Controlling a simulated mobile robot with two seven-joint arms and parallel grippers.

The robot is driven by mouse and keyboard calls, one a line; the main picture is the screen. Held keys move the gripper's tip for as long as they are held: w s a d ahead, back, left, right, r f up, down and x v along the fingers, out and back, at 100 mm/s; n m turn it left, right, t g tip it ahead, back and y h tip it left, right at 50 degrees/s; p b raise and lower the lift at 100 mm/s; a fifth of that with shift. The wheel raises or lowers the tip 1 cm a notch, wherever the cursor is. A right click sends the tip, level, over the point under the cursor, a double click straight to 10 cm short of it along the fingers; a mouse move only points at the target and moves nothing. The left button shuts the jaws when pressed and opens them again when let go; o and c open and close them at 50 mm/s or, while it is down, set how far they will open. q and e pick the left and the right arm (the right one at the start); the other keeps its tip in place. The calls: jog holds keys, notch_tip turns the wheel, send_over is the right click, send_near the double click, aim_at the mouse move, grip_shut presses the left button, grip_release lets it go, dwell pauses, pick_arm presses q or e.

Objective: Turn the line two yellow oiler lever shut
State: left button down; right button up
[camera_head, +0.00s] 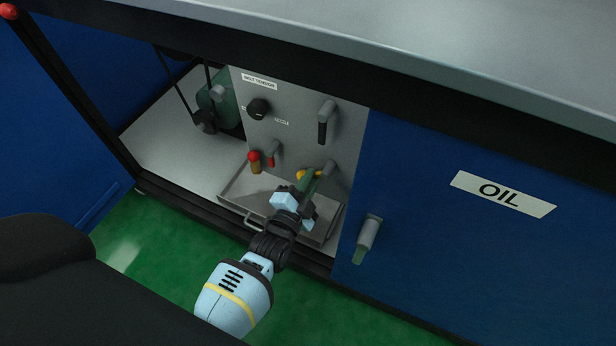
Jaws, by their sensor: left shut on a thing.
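The yellow lever (304,174) shows as a small yellow patch at the lower right of the grey panel, beside a grey valve body (328,168). My left gripper (308,182) reaches up from below and is shut at this lever, with its fingertips over it. The fingers hide most of the lever, so its exact angle is hard to tell. My right gripper is not in view.
A metal tray (233,190) lies under the gripper. A red-knobbed part (254,161), a red lever (271,160) and a black lever (322,132) are close by on the panel. A green-tipped lever (367,238) juts from the blue OIL door (430,240).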

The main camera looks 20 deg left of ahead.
pick_arm(q)
jog(key=shift+s+d+f+n, duration=0.1)
jog(key=shift+d+f+n, duration=0.3)
jog(key=shift+n, duration=1.4)
jog(key=shift+w+d+f+n, duration=0.1)
jog(key=shift+d+n, duration=0.5)
jog(key=shift+n, duration=1.2)
jog(key=shift+s+d+f+n, duration=0.1)
jog(key=shift+d+f+n, duration=0.3)
jog(key=shift+n, duration=1.4)
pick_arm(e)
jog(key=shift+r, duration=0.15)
pick_arm(q)
jog(key=shift+d+r, duration=0.1)
jog(key=shift+r, duration=0.05)
jog(key=c, duration=1.4)
grip_release()
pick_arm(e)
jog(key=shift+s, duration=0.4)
